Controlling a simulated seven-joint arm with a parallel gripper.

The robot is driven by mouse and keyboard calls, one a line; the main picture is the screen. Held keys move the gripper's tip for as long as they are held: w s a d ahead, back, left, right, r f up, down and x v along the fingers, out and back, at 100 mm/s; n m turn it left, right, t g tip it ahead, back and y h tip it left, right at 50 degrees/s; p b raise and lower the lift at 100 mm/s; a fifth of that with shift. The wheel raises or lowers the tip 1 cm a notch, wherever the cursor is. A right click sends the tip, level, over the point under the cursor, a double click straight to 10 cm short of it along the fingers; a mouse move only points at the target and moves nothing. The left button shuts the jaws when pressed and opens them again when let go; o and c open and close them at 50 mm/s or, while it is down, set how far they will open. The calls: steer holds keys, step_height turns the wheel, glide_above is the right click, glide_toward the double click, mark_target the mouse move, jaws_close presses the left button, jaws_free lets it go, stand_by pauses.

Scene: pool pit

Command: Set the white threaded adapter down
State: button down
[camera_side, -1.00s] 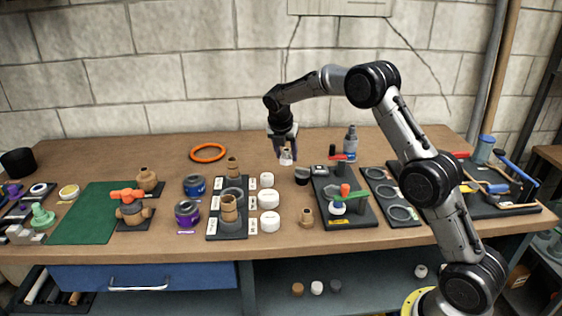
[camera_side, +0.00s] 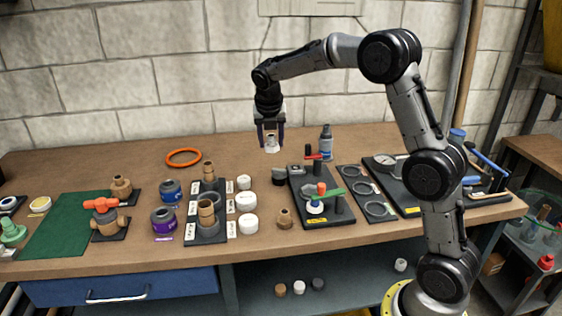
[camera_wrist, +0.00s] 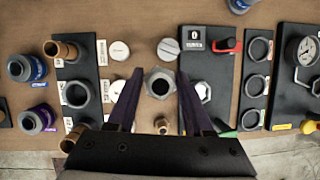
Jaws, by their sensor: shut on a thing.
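My gripper (camera_side: 271,146) is shut on the white threaded adapter (camera_side: 271,140) and holds it in the air above the back middle of the bench. In the wrist view the adapter (camera_wrist: 159,84) sits between my two dark fingers (camera_wrist: 160,76). It has a hexagonal collar, and its dark round bore faces the wrist camera. It looks roughly upright. Its lower end and any thread are hard to make out.
White caps (camera_side: 246,201) and a board of brown fittings (camera_side: 206,238) are to the left. Bare bench (camera_side: 232,157) lies between the orange ring (camera_side: 184,157) and my gripper.

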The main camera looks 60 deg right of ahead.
steer(key=w+d+n, duration=0.2)
steer(key=w+d, duration=0.2)
steer(key=w, duration=0.1)
glide_above(281, 160)
steer(key=s, duration=0.1)
steer(key=shift+m+t+y, duration=0.3)
steer(key=shift+m+t, duration=0.1)
steer(key=f, duration=0.7)
steer(key=a+f, duration=0.1)
steer(key=f, duration=0.2)
steer(key=shift+f, duration=2.75)
steer(key=shift+f, duration=0.1)
steer(key=shift+c, duration=1.5)
jaws_free()
